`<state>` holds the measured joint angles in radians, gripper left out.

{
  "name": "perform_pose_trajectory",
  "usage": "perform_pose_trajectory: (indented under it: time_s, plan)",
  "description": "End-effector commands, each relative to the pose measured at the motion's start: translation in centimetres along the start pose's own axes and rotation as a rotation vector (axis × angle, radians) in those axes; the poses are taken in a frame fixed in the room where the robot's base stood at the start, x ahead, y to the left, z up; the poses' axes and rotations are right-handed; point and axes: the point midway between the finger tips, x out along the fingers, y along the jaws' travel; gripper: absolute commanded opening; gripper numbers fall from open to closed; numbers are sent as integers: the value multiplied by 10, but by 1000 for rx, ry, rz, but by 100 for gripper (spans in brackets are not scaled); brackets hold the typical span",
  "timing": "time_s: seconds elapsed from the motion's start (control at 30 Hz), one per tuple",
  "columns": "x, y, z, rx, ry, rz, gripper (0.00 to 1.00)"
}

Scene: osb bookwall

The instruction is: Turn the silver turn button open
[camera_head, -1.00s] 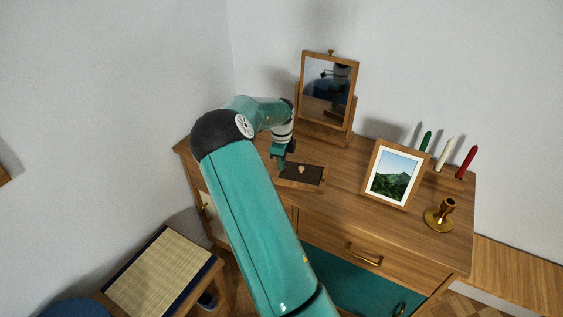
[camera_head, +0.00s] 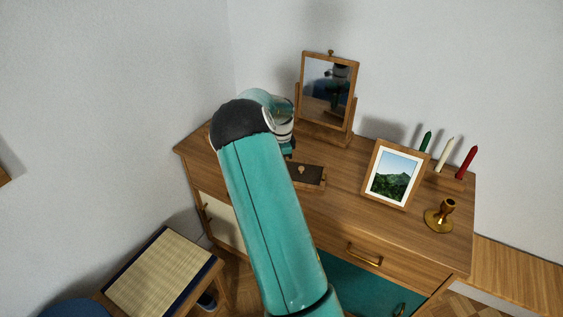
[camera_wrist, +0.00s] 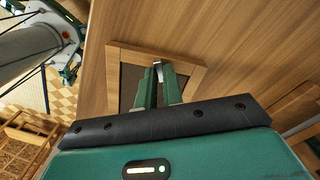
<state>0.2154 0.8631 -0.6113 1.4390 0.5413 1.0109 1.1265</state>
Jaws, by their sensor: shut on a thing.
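A small wooden frame (camera_head: 321,184) with a dark back panel (camera_head: 308,174) lies flat on the dresser top. It also shows in the wrist view (camera_wrist: 116,72), straight below my gripper. The silver turn button (camera_wrist: 158,68) shows as a small bright piece between my fingertips, at the frame's upper edge in that view. My gripper (camera_wrist: 160,76) is shut on the button. The fingers cover most of it, so I cannot tell its angle. In the head view my arm hides the fingers, the button and the left part of the frame.
A tilting mirror (camera_head: 328,90) stands behind the frame. A landscape picture (camera_head: 391,178), a brass candlestick (camera_head: 440,216) and green, white and red candles (camera_head: 444,153) are to the right. A woven-top stool (camera_head: 160,275) stands at lower left. The dresser top (camera_head: 345,182) between frame and picture is clear.

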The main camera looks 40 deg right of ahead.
Motion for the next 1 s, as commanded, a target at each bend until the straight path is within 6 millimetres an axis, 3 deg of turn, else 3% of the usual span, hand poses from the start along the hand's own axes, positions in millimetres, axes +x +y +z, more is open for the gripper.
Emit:
perform_pose_trajectory:
  time_s: [1.0]
  plan:
    - [0,-8,3,-927,1,-1,0]
